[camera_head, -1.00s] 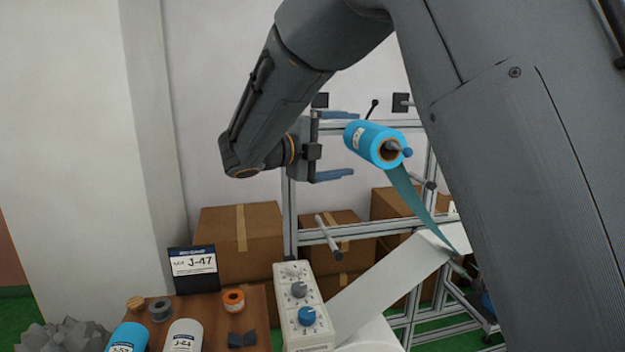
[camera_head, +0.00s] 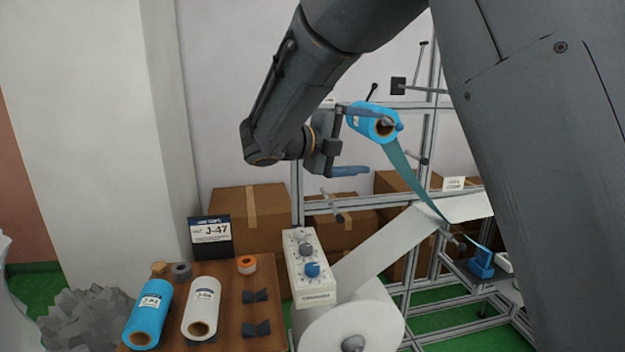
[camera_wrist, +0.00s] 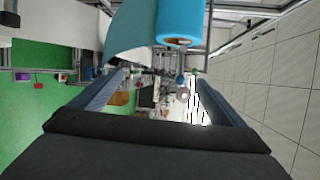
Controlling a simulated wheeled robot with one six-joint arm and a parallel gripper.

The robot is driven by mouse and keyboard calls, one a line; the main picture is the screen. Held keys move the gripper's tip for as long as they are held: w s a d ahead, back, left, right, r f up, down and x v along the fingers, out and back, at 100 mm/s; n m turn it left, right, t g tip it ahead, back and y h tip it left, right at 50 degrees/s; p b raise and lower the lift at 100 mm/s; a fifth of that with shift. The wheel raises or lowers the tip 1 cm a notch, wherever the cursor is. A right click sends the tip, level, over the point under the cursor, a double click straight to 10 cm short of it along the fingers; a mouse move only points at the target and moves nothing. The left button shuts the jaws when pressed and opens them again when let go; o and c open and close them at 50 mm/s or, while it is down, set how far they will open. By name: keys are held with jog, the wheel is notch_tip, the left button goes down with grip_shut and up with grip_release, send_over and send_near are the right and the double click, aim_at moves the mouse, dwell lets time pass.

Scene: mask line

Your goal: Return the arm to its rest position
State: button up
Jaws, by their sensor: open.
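My gripper (camera_head: 358,140) is open, with its blue-grey fingers spread apart. In the head view it is in front of the metal frame, close to the mounted blue roll (camera_head: 373,122). In the wrist view the gap between my fingers (camera_wrist: 155,95) holds nothing. The blue roll shows ahead at the top of the wrist view (camera_wrist: 181,20), on its spindle, with its web running down. My arm reaches across the upper part of the head view and hides part of the frame.
A wooden table (camera_head: 228,322) at lower left holds a blue roll (camera_head: 148,314), a white roll (camera_head: 202,307) and a J-47 sign (camera_head: 211,237). A control box (camera_head: 308,268) stands beside a large white roll (camera_head: 352,325). Cardboard boxes (camera_head: 250,220) sit behind the metal frame (camera_head: 297,190).

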jog(key=s+d+f+m+g+y+b, duration=0.1)
jog(key=s+d+f+m+g+y, duration=0.15)
jog(key=s+f+m, duration=0.4)
jog(key=s+d+f+m+g+y+b, duration=0.2)
jog(key=s+d+f+m, duration=0.15)
jog(key=f, duration=0.55)
jog(key=s+d+f+m+g+y+b, duration=0.1)
jog(key=s+d+f+m+g+y, duration=0.2)
jog(key=f+m, duration=0.4)
jog(key=s+a+f+m+y+b, duration=0.1)
jog(key=s+f+m, duration=0.5)
jog(key=m, duration=0.6)
jog(key=s+f+m+y+b, duration=0.2)
jog(key=s+f+m+y, duration=0.3)
jog(key=m, duration=0.7)
notch_tip(320, 180, down, 3)
jog(key=shift+s+a+r+b, duration=0.1)
jog(key=shift+s+a+b, duration=0.3)
jog(key=shift+s, duration=0.65)
jog(key=shift+y, duration=0.25)
jog(key=shift+c, duration=0.2)
